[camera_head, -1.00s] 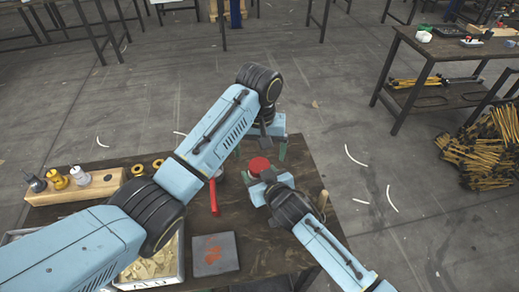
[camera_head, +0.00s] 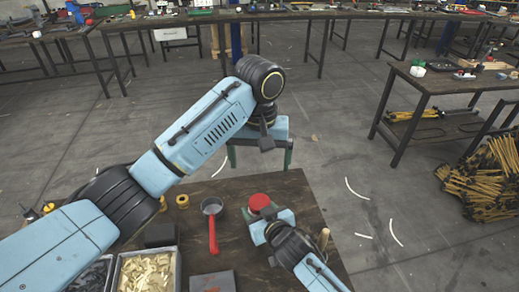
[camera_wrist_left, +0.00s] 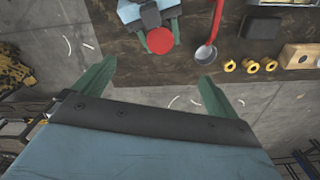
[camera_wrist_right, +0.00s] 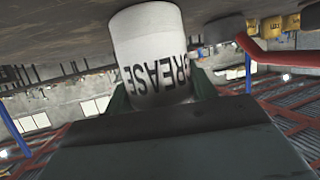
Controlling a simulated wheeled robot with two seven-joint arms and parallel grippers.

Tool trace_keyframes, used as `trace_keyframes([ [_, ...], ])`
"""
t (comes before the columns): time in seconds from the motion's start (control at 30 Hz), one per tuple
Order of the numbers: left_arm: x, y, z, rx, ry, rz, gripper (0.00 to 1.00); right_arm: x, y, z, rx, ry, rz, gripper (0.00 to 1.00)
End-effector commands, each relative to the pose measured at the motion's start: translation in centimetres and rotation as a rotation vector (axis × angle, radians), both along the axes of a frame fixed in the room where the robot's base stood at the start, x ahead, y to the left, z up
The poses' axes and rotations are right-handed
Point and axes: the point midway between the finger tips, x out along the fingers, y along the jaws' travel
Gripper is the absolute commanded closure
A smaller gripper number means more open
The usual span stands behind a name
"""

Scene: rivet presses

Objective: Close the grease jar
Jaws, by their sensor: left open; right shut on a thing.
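The white grease jar, lettered GREASE, shows upside down in the right wrist view (camera_wrist_right: 150,50). My right gripper (camera_head: 264,220) is shut on the jar at the table's far right part. A round red top, which looks like the lid, sits over it in the head view (camera_head: 260,202) and in the left wrist view (camera_wrist_left: 160,40). I cannot tell whether it is fully seated. My left gripper (camera_head: 260,157) is open and empty, raised beyond the table's far edge. In the left wrist view its green fingers (camera_wrist_left: 155,76) are apart, with the red top ahead of them.
A grey ladle-like cup with a red handle (camera_head: 212,230) lies left of the jar. Gold rings (camera_head: 182,201) and a dark block (camera_head: 160,235) are further left. A bin of yellowish pieces (camera_head: 147,256) stands in front. A wooden handle (camera_head: 323,237) is right of my right gripper.

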Motion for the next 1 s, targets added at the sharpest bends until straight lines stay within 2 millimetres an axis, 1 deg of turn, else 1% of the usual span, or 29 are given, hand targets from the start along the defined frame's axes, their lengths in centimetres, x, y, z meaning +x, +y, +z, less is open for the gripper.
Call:
trace_keyframes([
  [0.03, 0.1, 0.1, 0.9, 0.004, -0.003, 0.000, 0.03, 0.0, 0.0, -0.1, 0.000, 0.001, 0.000, 1.00],
  [0.2, 0.0, 0.1, 2.3, 0.002, 0.000, 0.000, 0.03, 0.0, 0.0, -0.1, 0.000, 0.001, 0.000, 1.00],
  [0.33, 0.0, 0.0, 2.7, 0.001, 0.002, 0.000, 0.03, 0.0, 0.0, -0.1, 0.000, 0.001, 0.000, 1.00],
  [0.57, -0.1, 0.0, 2.8, 0.000, 0.002, 0.000, 0.03, 0.0, 0.0, -0.1, 0.000, 0.001, 0.000, 1.00],
  [0.6, 0.0, 0.0, 2.8, 0.000, 0.002, 0.000, 0.03, 0.0, 0.0, -0.1, 0.000, 0.001, 0.000, 0.42],
  [0.77, 0.0, 0.0, 2.7, 0.000, 0.002, 0.000, 0.03, 0.0, 0.0, 0.0, 0.000, 0.001, 0.000, 0.21],
  [0.8, 0.0, 0.0, 2.7, 0.000, 0.002, 0.000, 0.03, 0.0, 0.0, 0.0, 0.000, 0.001, 0.000, 0.19],
  [1.0, 0.0, 0.0, 2.7, 0.000, 0.002, 0.000, 0.03, 0.0, 0.0, 0.0, 0.000, 0.000, 0.000, 0.19],
])
